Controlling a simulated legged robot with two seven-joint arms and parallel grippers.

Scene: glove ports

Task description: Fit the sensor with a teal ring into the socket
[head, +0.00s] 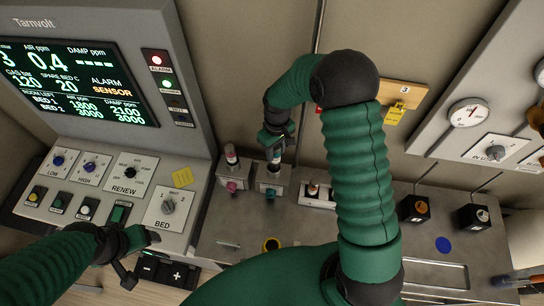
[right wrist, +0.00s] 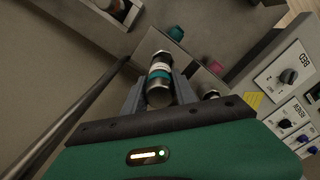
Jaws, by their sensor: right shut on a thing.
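The sensor with a teal ring (right wrist: 159,75) is a metal cylinder with a pale band, between the fingers of my right gripper (right wrist: 158,92) in the right wrist view. In the head view my right gripper (head: 276,141) points down, with the sensor (head: 275,156) below it, over the grey socket block with a teal knob (head: 270,181). The sensor's lower end is at the top of this block; I cannot tell whether it is inside the socket. My left gripper (head: 124,262) is at the lower left by the console; its jaws are unclear.
A block with a pink knob (head: 231,181) stands just left, holding another sensor (head: 231,155). A white-based holder (head: 316,194) is to the right. Two black blocks (head: 413,209) stand further right. The console (head: 100,165) fills the left; its screen reads ALARM SENSOR.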

